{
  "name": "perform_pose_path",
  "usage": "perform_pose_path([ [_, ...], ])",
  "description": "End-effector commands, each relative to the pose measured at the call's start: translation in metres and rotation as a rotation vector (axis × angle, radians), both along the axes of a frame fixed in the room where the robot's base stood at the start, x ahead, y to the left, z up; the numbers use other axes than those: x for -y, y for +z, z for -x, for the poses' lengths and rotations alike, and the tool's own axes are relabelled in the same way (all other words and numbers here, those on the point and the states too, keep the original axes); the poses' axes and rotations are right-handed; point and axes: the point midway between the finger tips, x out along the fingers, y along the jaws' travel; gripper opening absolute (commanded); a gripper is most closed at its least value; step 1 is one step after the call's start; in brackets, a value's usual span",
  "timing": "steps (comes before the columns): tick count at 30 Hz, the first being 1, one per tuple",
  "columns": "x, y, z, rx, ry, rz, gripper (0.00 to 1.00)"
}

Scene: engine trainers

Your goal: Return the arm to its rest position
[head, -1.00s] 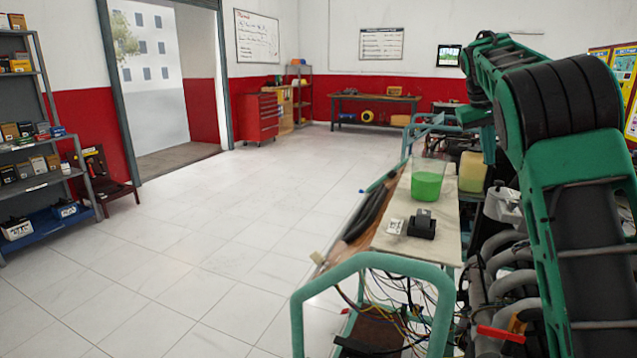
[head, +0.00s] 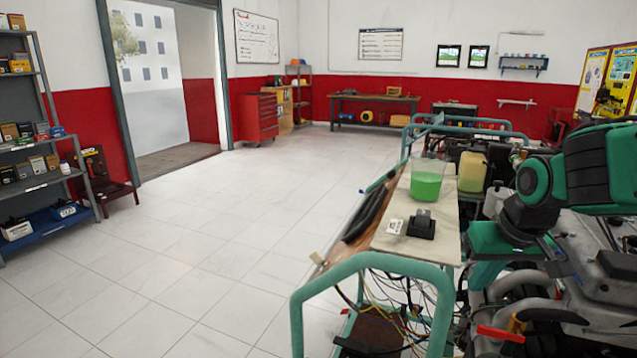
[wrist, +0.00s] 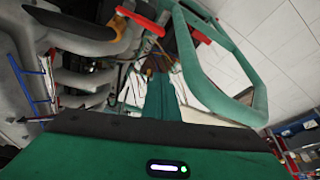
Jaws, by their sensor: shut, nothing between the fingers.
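My arm is folded at the right edge of the head view, with green and black links (head: 590,175) above the engine trainer. My gripper (head: 495,245) hangs from the wrist beside the right edge of the trainer's pale shelf. Its green hand body also fills the bottom of the wrist view (wrist: 160,150), with a small lit indicator. The gripper is shut and empty. Its fingertips are hard to make out in both views.
The trainer's green tube frame (head: 375,262) stands close in front, with loose wires below. A beaker of green liquid (head: 427,185) and a black block (head: 421,226) rest on the shelf. Grey engine pipes (wrist: 85,75) lie near the gripper. Floor (head: 200,250) to the left is clear.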

Motion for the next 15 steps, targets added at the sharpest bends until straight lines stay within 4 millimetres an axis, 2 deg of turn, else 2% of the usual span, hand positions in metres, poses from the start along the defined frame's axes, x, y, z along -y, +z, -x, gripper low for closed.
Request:
perform_pose_path([
  [1,-0.004,-0.007,0.012,0.005,0.007,0.004,0.0],
  [7,-0.015,-0.032,0.052,0.024,0.028,0.027,0.0],
  [11,0.02,-0.035,0.075,-0.051,-0.083,0.022,0.0],
  [15,0.052,-0.04,0.109,-0.136,-0.202,0.008,0.0],
])
